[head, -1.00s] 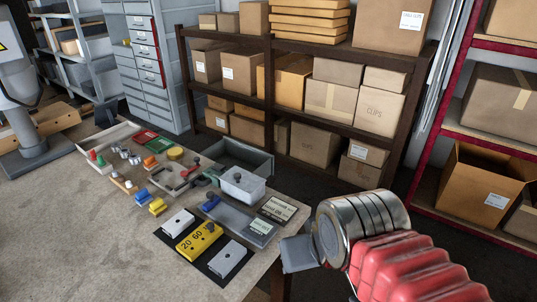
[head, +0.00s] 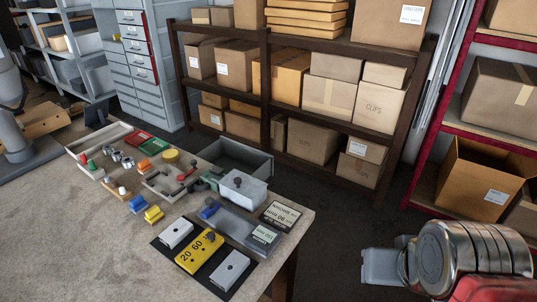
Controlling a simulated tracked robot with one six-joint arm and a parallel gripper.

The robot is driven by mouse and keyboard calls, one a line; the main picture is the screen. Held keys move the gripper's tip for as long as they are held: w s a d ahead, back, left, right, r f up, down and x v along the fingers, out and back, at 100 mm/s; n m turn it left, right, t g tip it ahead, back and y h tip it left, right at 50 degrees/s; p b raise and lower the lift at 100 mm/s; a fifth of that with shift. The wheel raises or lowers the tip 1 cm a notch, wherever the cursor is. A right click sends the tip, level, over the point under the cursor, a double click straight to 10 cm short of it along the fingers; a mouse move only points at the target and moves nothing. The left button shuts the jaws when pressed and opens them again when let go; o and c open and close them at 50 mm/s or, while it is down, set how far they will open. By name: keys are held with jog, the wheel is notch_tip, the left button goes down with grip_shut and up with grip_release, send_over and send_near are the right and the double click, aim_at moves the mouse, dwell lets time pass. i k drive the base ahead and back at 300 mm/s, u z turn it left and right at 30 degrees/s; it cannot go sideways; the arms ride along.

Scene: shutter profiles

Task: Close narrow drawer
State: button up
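A light grey box front with a dark round knob (head: 243,188) sits on the bench near its right edge. An open dark grey bin (head: 236,146) stands directly behind it; I cannot tell whether the two are joined as one drawer. My gripper (head: 380,268) is at the lower right, off the bench and well apart from both. Its grey fingers are partly hidden behind my wrist, so its opening does not show.
The bench holds a yellow block marked 20 60 (head: 199,251) between two pale blocks, small coloured parts and a shallow tray (head: 100,139). A brown shelf of cartons (head: 300,88) stands behind, and a red-framed shelf (head: 440,125) at the right. Floor shows between bench and shelves.

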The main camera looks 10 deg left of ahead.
aim_at(228, 154)
jog(key=z, duration=0.55)
jog(key=i, duration=3.85)
jog(key=u, duration=0.05)
